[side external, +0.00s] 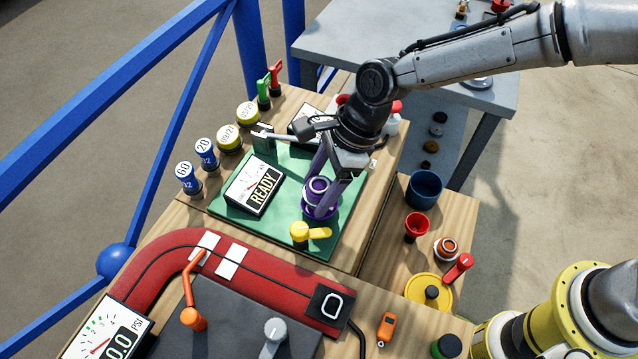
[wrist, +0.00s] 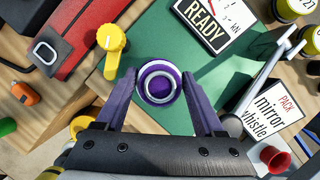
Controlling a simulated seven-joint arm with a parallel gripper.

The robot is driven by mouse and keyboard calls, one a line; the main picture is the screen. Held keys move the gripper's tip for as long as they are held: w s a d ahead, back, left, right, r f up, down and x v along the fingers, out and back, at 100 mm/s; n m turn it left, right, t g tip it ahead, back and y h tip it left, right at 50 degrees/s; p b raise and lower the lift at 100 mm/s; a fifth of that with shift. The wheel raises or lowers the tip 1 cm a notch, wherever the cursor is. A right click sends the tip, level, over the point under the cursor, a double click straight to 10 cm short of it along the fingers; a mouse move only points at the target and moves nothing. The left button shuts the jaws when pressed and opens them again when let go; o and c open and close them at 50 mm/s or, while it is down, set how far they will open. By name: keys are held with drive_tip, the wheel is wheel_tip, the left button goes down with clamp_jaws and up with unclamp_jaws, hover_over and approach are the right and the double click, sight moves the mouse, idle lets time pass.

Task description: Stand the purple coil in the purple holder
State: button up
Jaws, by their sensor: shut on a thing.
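The purple coil (wrist: 143,84) shows in the wrist view as a purple round with a pale ring on top, between the two fingertips. My gripper (wrist: 159,78) is shut on it from both sides. In the side view my gripper (side external: 331,186) points down over the green board, with the coil (side external: 318,185) at its fingertips. A wider purple round piece (side external: 321,209), apparently the purple holder, shows directly below the coil on the board. The coil looks upright. Whether it is seated in the holder or just above it, I cannot tell.
A yellow knob with a lever (side external: 300,233) stands close in front on the green board (side external: 240,216). The READY gauge (side external: 255,187) is to the left. A blue cup (side external: 425,189) and a red cup (side external: 417,227) stand to the right.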

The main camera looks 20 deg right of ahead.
drive_tip(key=shift+f, duration=0.75)
drive_tip(key=o, duration=1.2)
drive_tip(key=shift+v, duration=5.5)
